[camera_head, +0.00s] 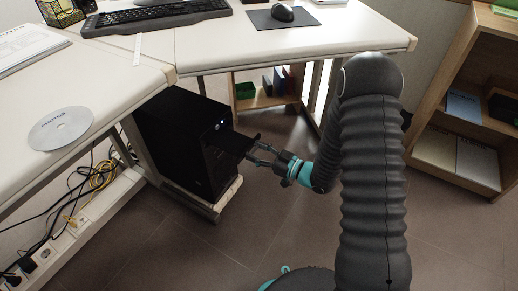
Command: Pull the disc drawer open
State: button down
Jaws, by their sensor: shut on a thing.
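The black computer tower (180,140) stands upright under the desk corner on a low pale stand. Its disc drawer (236,143) sticks out from the front face as a dark flat tray. My gripper (255,152) is at the drawer's outer end, its fingers shut on it. The exact finger contact is dark and small. A silver disc (60,128) lies flat on the left desk.
White desks (290,45) overhang the tower, with a keyboard (155,14) and a mouse (283,13) on top. Cables (100,178) hang at the left. A wooden shelf (455,110) stands at the right. The floor before the tower is clear.

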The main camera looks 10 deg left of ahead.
jog(key=shift+w+d, duration=0.1)
jog(key=shift+w, duration=0.1)
jog(key=shift+c, duration=2.2)
grip_release()
jog(key=shift+s, duration=0.1)
jog(key=v, duration=1.2)
